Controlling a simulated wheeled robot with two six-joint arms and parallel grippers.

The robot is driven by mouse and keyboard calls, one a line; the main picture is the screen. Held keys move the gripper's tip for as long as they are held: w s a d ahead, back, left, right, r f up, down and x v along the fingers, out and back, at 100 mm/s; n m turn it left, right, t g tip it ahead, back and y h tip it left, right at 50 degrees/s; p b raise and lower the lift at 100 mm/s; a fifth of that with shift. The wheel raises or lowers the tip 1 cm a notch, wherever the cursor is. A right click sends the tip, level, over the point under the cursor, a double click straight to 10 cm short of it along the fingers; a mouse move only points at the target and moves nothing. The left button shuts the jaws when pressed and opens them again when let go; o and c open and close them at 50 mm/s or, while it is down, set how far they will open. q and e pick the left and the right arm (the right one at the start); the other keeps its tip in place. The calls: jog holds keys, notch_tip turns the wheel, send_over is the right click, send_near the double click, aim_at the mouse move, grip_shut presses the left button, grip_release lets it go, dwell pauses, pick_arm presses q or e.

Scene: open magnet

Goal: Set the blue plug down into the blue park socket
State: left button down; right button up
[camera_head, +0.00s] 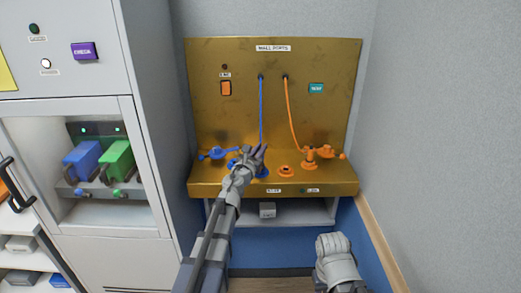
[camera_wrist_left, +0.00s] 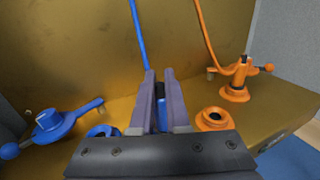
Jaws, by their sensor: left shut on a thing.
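My left gripper (camera_head: 259,152) is shut on the blue plug (camera_wrist_left: 161,98), which shows as a narrow blue and dark strip between the fingers in the left wrist view. A blue hose (camera_head: 261,110) runs down to it from the wall panel. A blue ring-shaped socket (camera_wrist_left: 103,131), seemingly the park socket, lies left of the fingers; in the head view it is partly hidden by the gripper. Another blue fitting (camera_head: 263,173) shows just below the fingertips; whether the plug touches it is hidden. My right gripper (camera_head: 334,244) is low at the right, away from the bench.
A blue lever valve (camera_head: 217,153) stands at left on the brass bench (camera_head: 205,187). An empty orange socket (camera_head: 286,171) is right of the gripper. Beyond it are an orange plug in its socket (camera_head: 309,161) with a hose and an orange lever (camera_head: 328,153).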

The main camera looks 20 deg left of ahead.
pick_arm(q)
jog(key=shift+f+b, duration=0.65)
dwell(0.8)
jog(key=c, duration=0.8)
grip_release()
jog(key=shift+c, duration=0.2)
jog(key=shift+s, duration=0.1)
